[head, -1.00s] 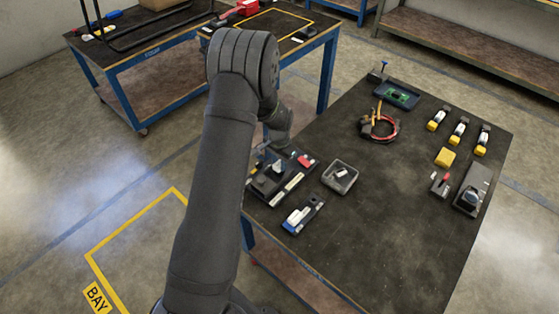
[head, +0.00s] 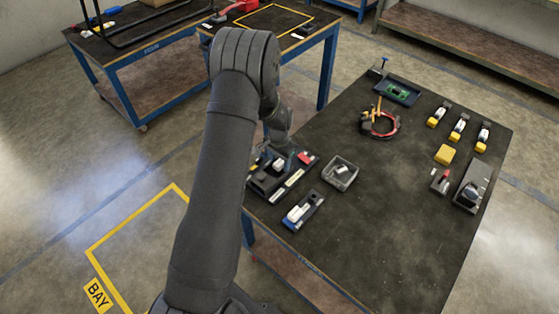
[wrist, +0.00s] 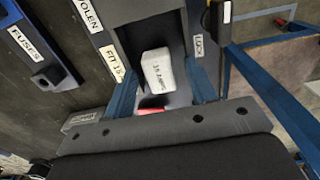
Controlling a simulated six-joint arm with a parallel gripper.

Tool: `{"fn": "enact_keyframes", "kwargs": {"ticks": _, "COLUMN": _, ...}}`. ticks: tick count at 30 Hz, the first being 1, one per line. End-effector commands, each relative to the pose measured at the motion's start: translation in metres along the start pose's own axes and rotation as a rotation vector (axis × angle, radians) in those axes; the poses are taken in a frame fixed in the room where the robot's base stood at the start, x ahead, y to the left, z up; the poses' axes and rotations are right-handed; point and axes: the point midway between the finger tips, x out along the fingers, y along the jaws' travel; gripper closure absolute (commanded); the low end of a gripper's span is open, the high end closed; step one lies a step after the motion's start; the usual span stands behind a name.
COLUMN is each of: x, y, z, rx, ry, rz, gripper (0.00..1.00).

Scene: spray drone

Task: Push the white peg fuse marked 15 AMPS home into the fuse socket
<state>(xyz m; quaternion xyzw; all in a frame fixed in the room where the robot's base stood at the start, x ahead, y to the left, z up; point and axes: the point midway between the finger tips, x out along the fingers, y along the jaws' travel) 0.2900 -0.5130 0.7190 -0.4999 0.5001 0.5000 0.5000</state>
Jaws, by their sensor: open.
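The white peg fuse (wrist: 158,70), with "15 AMPS" on its face, sits in a dark recess in the wrist view, beside a "FIT 15" label. The recess looks like the fuse socket (wrist: 180,22) in the dark unit, which shows in the head view (head: 268,186) at the work table's left edge. My gripper (wrist: 166,66) is open, with one blue finger on each side of the fuse and visible gaps beside it. I cannot tell how deep the fuse sits. In the head view my gripper (head: 281,152) is low over the unit and partly hidden by my arm.
A blue-based holder (head: 303,211) and a grey bin (head: 341,173) stand close by. The "FUSES" label (wrist: 24,40) is at the left in the wrist view. Red ring pliers or cable (head: 384,124) and a yellow block (head: 445,154) lie farther off. The table's front right is clear.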

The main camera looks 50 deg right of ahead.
Motion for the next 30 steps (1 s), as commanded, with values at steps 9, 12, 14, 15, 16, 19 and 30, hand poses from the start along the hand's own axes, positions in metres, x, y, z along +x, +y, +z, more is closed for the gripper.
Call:
{"fn": "enact_keyframes", "kwargs": {"ticks": 9, "x": -0.04, "y": -0.001, "z": -0.001, "rx": 0.0, "ry": 0.004, "rz": -0.002, "gripper": 0.48}}
{"fn": "enact_keyframes", "kwargs": {"ticks": 12, "x": -0.063, "y": 0.0, "z": -0.001, "rx": 0.0, "ry": 0.004, "rz": -0.002, "gripper": 0.48}}
{"fn": "enact_keyframes", "kwargs": {"ticks": 14, "x": -0.078, "y": 0.0, "z": -0.001, "rx": 0.0, "ry": 0.004, "rz": -0.002, "gripper": 0.48}}
{"fn": "enact_keyframes", "kwargs": {"ticks": 15, "x": -0.087, "y": 0.0, "z": -0.001, "rx": 0.0, "ry": 0.004, "rz": -0.002, "gripper": 0.48}}
{"fn": "enact_keyframes", "kwargs": {"ticks": 16, "x": -0.094, "y": 0.0, "z": -0.001, "rx": 0.0, "ry": 0.005, "rz": -0.002, "gripper": 0.48}}
{"fn": "enact_keyframes", "kwargs": {"ticks": 19, "x": -0.118, "y": 0.0, "z": -0.001, "rx": 0.0, "ry": 0.004, "rz": -0.002, "gripper": 0.48}}
{"fn": "enact_keyframes", "kwargs": {"ticks": 30, "x": -0.171, "y": 0.0, "z": 0.0, "rx": 0.0, "ry": 0.001, "rz": -0.001, "gripper": 0.48}}
